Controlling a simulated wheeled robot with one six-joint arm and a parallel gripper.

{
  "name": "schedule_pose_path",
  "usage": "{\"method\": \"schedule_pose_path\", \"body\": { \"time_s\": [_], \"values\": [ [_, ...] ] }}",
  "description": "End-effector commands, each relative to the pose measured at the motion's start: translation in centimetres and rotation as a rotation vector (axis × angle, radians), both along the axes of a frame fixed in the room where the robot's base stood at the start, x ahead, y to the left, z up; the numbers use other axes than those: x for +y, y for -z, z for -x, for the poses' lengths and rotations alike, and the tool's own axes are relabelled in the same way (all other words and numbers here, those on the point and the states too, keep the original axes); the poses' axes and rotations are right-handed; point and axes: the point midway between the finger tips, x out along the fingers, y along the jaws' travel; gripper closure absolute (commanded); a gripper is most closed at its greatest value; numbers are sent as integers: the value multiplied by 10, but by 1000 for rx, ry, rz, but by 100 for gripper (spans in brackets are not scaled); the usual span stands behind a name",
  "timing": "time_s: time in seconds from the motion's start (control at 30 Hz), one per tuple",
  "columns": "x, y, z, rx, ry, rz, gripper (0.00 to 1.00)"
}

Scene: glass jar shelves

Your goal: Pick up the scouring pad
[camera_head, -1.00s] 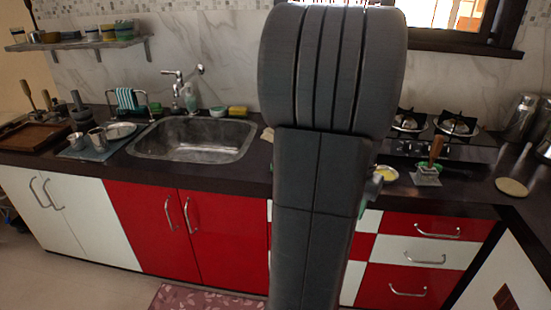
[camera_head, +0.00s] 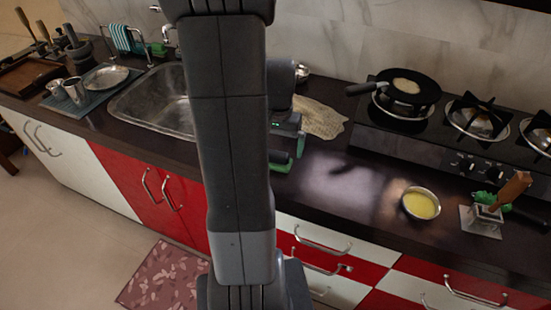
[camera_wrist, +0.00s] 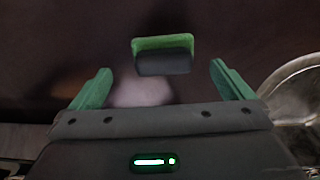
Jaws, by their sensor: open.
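The scouring pad (camera_wrist: 163,54) shows in the wrist view as a small block with a green upper part and a dark grey front. It appears to lie on the dark counter, ahead of the gap between my fingers and apart from them. My gripper (camera_wrist: 162,84) is open, with one green finger on each side and nothing between them. In the head view my gripper (camera_head: 289,150) is low over the counter right of the sink. My arm hides part of that area, and I cannot clearly separate the pad from the green fingers there.
A curved metal rim (camera_wrist: 292,98) is at the right of the wrist view. The sink (camera_head: 152,103) is left of my arm. The stove with a pan (camera_head: 408,92), a bowl of yellow food (camera_head: 421,204) and a wooden-handled tool (camera_head: 510,192) are to the right.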

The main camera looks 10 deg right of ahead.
Motion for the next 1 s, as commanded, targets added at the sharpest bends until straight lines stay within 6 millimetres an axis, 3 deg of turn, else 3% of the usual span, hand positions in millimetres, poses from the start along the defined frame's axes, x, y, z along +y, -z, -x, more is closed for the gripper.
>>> {"method": "schedule_pose_path", "body": {
  "time_s": [0.17,0.5,0.83,1.0],
  "values": [
    [0,11,0,1,0,0,0],
    [1,53,1,1,0,0,0],
    [1,59,0,-1,0,0,0],
    [1,59,0,-1,0,0,33]
  ]
}}
